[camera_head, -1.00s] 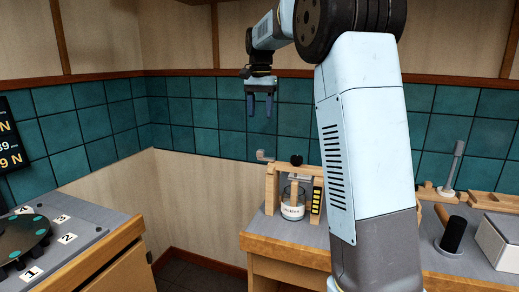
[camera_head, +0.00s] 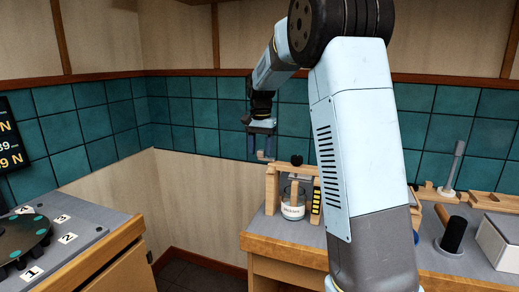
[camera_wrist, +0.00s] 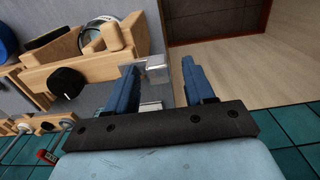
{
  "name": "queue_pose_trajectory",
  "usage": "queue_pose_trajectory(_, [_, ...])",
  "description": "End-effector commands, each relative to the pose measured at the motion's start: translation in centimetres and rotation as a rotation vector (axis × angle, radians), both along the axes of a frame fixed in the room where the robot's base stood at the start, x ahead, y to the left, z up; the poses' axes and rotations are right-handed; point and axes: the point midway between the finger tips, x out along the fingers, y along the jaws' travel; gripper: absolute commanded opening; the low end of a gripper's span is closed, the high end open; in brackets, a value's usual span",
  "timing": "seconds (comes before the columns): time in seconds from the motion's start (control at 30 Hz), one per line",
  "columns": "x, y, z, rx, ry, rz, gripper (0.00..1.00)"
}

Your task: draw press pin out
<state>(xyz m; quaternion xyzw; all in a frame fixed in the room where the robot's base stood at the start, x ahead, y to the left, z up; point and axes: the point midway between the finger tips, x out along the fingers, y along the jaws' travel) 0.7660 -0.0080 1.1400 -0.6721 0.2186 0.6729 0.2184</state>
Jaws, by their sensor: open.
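The wooden press (camera_head: 272,192) stands at the left end of the right-hand bench. Its grey metal pin (camera_head: 263,156) sticks out of the press's left side. The pin also shows in the wrist view (camera_wrist: 154,68), its grey end block lying between the finger ends. My gripper (camera_head: 262,157) is open, pointing down over the pin, with one blue finger on each side. In the wrist view, my gripper (camera_wrist: 160,68) has the pin end close to its left finger; I cannot tell whether they touch. That finger partly hides the pin's shaft.
A labelled glass jar (camera_head: 293,208) stands inside the press, under a black knob (camera_head: 297,160). To the right are a black cylinder (camera_head: 453,235) and a pale box (camera_head: 497,243). A separate bench with a dark numbered disc (camera_head: 22,236) is at left. The floor gap between benches is clear.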

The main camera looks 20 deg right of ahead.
Motion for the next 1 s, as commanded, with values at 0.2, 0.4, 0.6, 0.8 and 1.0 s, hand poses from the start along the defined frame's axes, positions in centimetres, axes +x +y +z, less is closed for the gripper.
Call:
queue_pose_trajectory(0.2, [0.01,-0.03,-0.14,-0.001,-0.001,0.000,0.53])
queue_pose_trajectory(0.4, [0.00,-0.05,-0.12,-0.001,-0.001,-0.001,0.42])
queue_pose_trajectory(0.6, [0.00,-0.06,-0.11,-0.001,-0.001,-0.001,0.23])
queue_pose_trajectory(0.8, [0.01,-0.08,-0.10,-0.001,-0.001,-0.001,0.03])
queue_pose_trajectory(1.0, [0.00,-0.09,-0.10,-0.001,-0.001,-0.001,0.00])
